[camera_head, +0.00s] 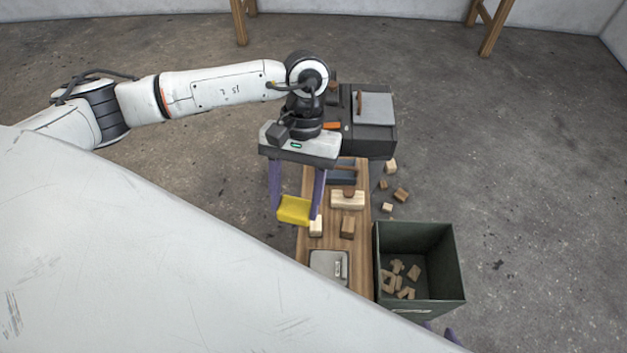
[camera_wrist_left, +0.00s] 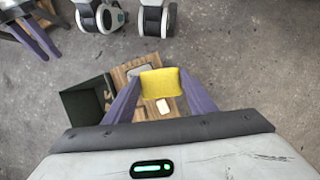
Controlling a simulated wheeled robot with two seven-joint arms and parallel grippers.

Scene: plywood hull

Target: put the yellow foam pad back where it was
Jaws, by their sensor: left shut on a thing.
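The yellow foam pad (camera_head: 294,210) is held between the purple fingers of my left gripper (camera_head: 296,205), which is shut on it. The pad hangs in the air over the left edge of the narrow wooden bench (camera_head: 359,240). It also shows in the left wrist view (camera_wrist_left: 160,82), between both fingers, with the bench below it. My right gripper (camera_head: 441,331) shows only as purple fingertips at the bottom of the head view, beyond the green bin. In the left wrist view its fingers (camera_wrist_left: 32,38) stand apart with nothing seen between them.
The bench holds a pale block with a brown knob (camera_head: 347,200), a brown block (camera_head: 347,228), a small pale block (camera_head: 316,227) and a grey tin (camera_head: 328,263). A dark grey box (camera_head: 370,140) stands at its far end. A green bin (camera_head: 448,262) with wood scraps stands right.

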